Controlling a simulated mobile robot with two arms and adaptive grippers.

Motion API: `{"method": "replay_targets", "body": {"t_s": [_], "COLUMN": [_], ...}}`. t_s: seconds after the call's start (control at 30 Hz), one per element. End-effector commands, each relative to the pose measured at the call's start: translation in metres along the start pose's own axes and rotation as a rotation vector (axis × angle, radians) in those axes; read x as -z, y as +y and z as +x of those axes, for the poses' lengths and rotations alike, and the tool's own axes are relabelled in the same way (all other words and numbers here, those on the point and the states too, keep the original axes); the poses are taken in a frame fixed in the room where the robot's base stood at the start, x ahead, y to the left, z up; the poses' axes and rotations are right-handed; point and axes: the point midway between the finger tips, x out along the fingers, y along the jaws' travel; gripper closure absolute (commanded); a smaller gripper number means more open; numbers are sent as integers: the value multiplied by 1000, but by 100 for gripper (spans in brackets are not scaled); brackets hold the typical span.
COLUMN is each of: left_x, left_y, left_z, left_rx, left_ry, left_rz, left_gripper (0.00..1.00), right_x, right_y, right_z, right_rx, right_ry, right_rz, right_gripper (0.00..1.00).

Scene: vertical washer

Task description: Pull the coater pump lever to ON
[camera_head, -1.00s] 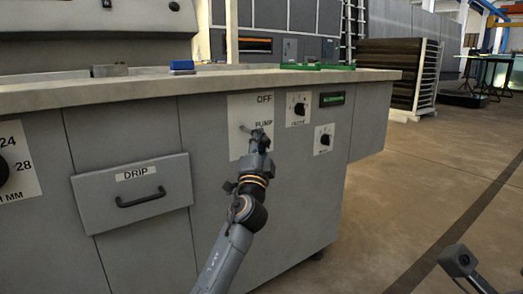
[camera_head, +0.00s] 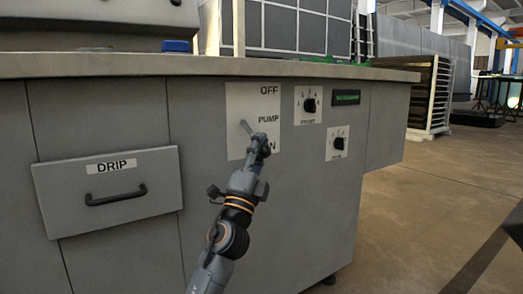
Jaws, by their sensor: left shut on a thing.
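The pump plate (camera_head: 237,104) is a pale panel on the front of the grey machine, marked OFF at the top, PUMP in the middle and a partly covered ON at the bottom. The pump lever (camera_head: 246,128) is a small light rod on this plate, its tip showing at the left of the PUMP word. My left gripper (camera_head: 257,143) is at the lower right of the plate, shut on the lever, and hides part of it and the first letter of ON. My right gripper is out of view.
A drawer marked DRIP (camera_head: 109,189) with a black handle stands out at the left. Two black knobs (camera_head: 310,105) and a green display (camera_head: 346,98) are right of the plate. The countertop (camera_head: 200,67) overhangs above. Open floor lies to the right.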

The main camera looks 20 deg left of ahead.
Motion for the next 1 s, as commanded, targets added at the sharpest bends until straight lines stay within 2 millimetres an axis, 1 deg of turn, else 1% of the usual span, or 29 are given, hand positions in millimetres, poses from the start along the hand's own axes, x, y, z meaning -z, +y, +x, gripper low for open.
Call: {"method": "replay_targets", "body": {"t_s": [0.03, 0.4, 0.43, 0.53, 0.57, 0.87, 0.97, 1.0], "left_x": [2, 2, 2, 2, 2, 1, 1, 1], "left_y": [3, 2, 3, 2, 2, 1, 1, 2], "left_z": [-2, -2, -2, -2, -2, -2, -9, -14], "left_rx": [-2, -2, -2, -1, -1, 1, 0, 0], "left_ry": [7, 9, 9, 8, 8, 5, 5, 5], "left_rz": [4, 6, 7, 6, 6, 5, 4, 4], "left_gripper": [100, 100, 74, 54, 52, 52, 52, 52], "right_x": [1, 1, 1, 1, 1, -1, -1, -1], "right_y": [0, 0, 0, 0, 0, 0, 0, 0], "right_z": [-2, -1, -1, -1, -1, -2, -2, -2], "right_rx": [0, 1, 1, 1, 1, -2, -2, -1], "right_ry": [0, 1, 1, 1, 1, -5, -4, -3], "right_rz": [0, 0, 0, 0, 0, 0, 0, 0], "right_gripper": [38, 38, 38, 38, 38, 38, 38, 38]}}
